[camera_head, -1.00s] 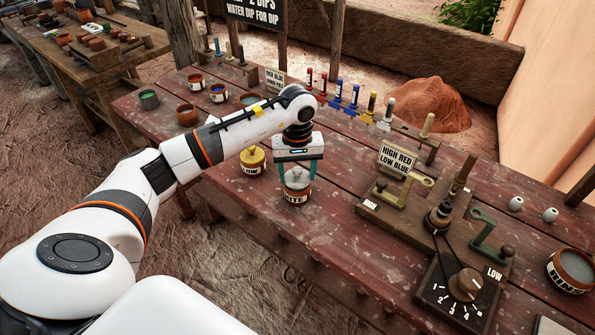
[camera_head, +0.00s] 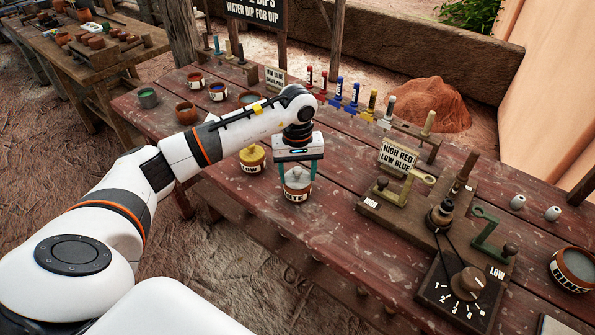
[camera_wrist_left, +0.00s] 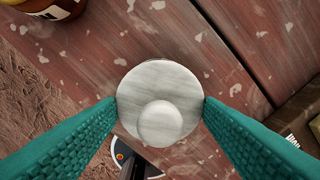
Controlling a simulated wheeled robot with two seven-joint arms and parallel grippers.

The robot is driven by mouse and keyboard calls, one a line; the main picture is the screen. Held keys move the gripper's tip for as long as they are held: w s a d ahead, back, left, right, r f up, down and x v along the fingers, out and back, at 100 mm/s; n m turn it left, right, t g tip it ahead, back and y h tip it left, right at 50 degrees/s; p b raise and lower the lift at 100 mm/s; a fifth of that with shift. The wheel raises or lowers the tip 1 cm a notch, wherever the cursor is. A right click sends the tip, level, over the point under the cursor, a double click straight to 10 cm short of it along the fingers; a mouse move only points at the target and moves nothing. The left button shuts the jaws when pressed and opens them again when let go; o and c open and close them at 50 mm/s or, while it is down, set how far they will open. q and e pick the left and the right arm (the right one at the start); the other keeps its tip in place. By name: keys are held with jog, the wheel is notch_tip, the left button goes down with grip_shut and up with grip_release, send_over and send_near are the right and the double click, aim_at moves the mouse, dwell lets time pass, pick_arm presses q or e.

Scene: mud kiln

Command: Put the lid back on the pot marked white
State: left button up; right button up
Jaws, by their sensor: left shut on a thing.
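My left gripper (camera_head: 297,172) points down over the pot marked white (camera_head: 295,195), near the table's front edge. Its teal fingers are shut on the white lid (camera_head: 297,178), one on each side. The lid is at the pot's mouth; whether it is fully seated cannot be told. In the left wrist view the round lid (camera_wrist_left: 160,85) with its knob lies between the two fingers, and it hides the pot below. The label shows only its last letters. My right gripper is not in view.
A wooden block with levers and a dial (camera_head: 466,284) is to the right. Small pots (camera_head: 187,113) and colored upright tools (camera_head: 354,94) stand further back. Bare table lies right of the white pot.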

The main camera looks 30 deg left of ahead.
pick_arm(q)
jog(key=shift+f+b, duration=0.25)
jog(key=shift+b, duration=0.1)
dwell(0.4)
jog(key=o, duration=1.3)
jog(key=shift+o, duration=0.2)
jog(key=shift+r+p, duration=2.15)
jog(key=shift+r, duration=1.7)
